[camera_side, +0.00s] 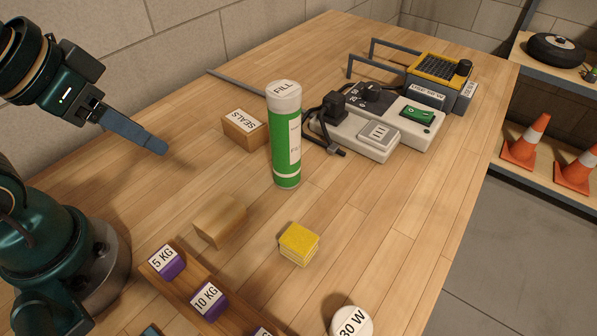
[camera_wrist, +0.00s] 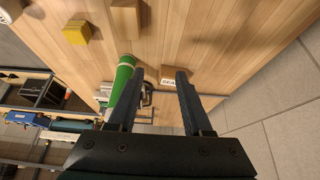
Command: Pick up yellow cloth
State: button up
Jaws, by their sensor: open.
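The yellow cloth (camera_side: 299,244) is a small folded square block lying on the wooden table, toward the front middle in the side view. It also shows at the upper left in the wrist view (camera_wrist: 77,32). My gripper (camera_side: 160,148) is above the table at the left, well apart from the cloth. In the wrist view its two fingers (camera_wrist: 154,75) are spread with nothing held between them.
A tall green FILL tube (camera_side: 286,140) stands behind the cloth. A SEALS box (camera_side: 245,129), a plain wooden block (camera_side: 220,219), a rack of purple weights (camera_side: 210,297) and a white 30 W item (camera_side: 350,322) surround it. Electrical units (camera_side: 380,125) stand farther back.

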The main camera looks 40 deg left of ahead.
jog(key=o, duration=0.6)
jog(key=shift+c, duration=0.2)
